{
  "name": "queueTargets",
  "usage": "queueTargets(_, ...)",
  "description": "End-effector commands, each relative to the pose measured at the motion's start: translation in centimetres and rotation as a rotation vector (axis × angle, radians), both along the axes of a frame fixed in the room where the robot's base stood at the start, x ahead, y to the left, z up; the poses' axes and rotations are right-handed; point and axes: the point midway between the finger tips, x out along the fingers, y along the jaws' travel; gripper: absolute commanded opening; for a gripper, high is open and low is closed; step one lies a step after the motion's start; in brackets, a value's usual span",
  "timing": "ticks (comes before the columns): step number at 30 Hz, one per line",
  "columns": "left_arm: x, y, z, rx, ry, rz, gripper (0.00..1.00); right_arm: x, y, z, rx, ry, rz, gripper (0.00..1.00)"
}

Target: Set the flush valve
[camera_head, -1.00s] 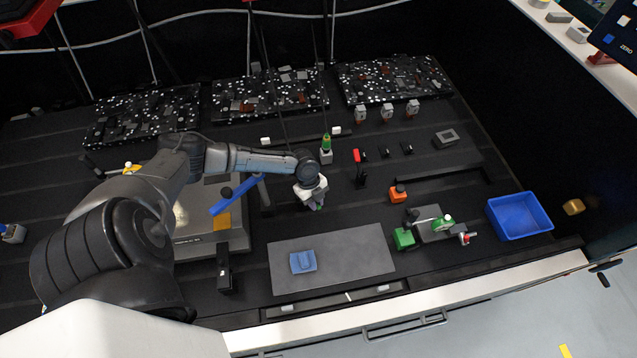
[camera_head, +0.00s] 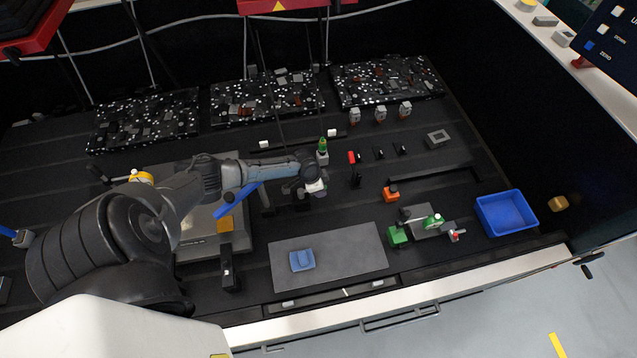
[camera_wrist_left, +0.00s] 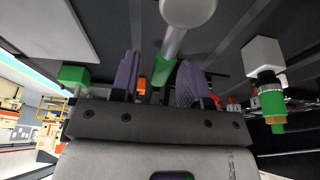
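My left gripper (camera_head: 316,190) is over the middle of the bench, behind the grey mat and left of the orange block. In the left wrist view, its two purple fingers (camera_wrist_left: 158,80) stand apart. A metal rod with a white round end and a green lower part (camera_wrist_left: 166,70) shows between and above them; I cannot tell if they touch it. A white block with a brass fitting and green knob (camera_wrist_left: 271,102) is to the right there. A green-topped fitting on a white block (camera_head: 323,150) stands behind the gripper in the head view. I cannot tell which part is the flush valve. My right gripper is out of view.
The grey mat (camera_head: 345,262) holds a blue piece (camera_head: 302,260). An orange block (camera_head: 391,194), a green block (camera_head: 398,237) and a blue bin (camera_head: 506,212) are to the right. Small red and black parts (camera_head: 355,157) stand just right of the gripper. Speckled panels (camera_head: 268,102) line the back.

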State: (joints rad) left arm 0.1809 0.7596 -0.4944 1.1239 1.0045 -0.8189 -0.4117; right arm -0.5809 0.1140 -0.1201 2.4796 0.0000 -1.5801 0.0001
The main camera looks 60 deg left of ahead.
Motion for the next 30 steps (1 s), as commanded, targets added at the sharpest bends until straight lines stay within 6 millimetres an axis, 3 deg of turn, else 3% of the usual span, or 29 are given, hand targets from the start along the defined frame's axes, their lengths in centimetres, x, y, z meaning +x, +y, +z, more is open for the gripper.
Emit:
queueTargets(7, 0.0, 0.0, 0.3, -0.001, -0.001, -0.001, 0.41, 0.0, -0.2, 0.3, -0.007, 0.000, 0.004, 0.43)
queueTargets(14, 0.0, 0.0, 2.6, -0.001, -0.001, -0.001, 0.41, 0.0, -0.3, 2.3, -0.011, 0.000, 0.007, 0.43)
queueTargets(30, 0.0, 0.0, 6.0, 0.000, 0.000, -0.002, 0.41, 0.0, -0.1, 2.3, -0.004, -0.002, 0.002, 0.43)
